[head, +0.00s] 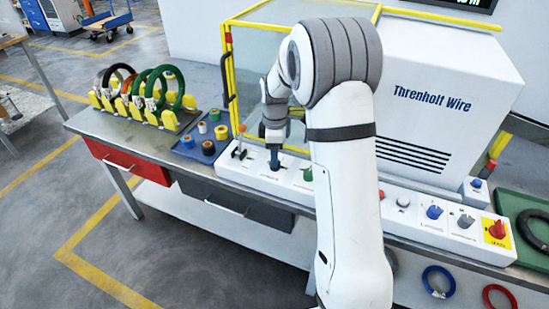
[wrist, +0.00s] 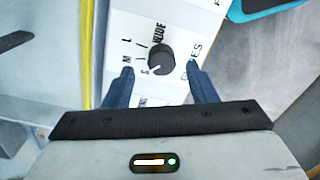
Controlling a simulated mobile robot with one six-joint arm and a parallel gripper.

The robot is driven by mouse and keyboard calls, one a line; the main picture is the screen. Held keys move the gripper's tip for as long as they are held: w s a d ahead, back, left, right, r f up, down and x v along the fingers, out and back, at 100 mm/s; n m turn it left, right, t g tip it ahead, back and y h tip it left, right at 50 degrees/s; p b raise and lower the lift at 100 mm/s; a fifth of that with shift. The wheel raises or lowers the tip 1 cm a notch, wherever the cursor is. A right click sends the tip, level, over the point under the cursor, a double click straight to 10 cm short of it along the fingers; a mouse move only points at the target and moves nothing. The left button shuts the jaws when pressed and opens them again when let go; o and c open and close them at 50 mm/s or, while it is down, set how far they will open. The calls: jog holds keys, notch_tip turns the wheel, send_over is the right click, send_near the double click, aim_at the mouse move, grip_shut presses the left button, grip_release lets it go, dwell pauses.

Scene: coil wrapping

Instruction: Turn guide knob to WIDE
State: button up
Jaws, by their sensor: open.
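The guide knob (wrist: 161,59) is a round black knob on the white panel (wrist: 183,15) in the wrist view. Its white pointer mark is toward the lower left, near the S marking. M and L markings stand to its left, and a word that looks like WIDE is above it. My gripper (wrist: 160,70) is open, with one blue finger on each side of the knob and gaps showing on both sides. I cannot tell its height over the panel. In the head view my gripper (head: 274,158) points down at the white control strip (head: 240,172), and the knob is hidden there.
A yellow-framed clear guard (head: 250,75) rises behind. Coils on a rack (head: 168,118) and a blue tray (head: 186,150) are farther left.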

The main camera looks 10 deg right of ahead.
jog(key=shift+f, duration=1.3)
jog(key=shift+s, duration=0.1)
jog(key=c, duration=0.9)
jog(key=shift+a, duration=0.15)
jog(key=shift+c, duration=0.4)
jog(key=shift+r, duration=0.1)
